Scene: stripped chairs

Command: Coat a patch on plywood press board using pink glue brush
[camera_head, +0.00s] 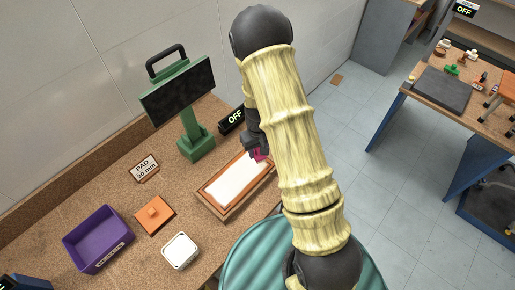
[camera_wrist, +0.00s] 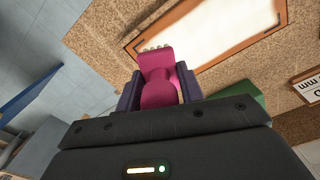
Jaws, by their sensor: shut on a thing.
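The pink glue brush (camera_wrist: 158,75) is held between the two dark fingers of my gripper (camera_wrist: 160,92) in the wrist view. Its pale bristle tips point toward the board. The board (camera_wrist: 222,35) is a white panel in a brown wooden frame, and it also lies on the bench in the head view (camera_head: 236,180). My gripper (camera_head: 257,148) is at the board's far right corner there, with a bit of the pink brush (camera_head: 260,156) showing. My arm hides part of that area. I cannot tell whether the bristles touch the panel. No coated patch is clear on the white.
A green stand with a dark screen (camera_head: 178,92) and a black "OFF" display (camera_head: 231,120) stand behind the board. A "PAD 30 mm" sign (camera_head: 146,168), purple bin (camera_head: 96,238), orange block (camera_head: 154,214) and white dish (camera_head: 180,251) lie left. Another bench (camera_head: 470,125) stands right.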

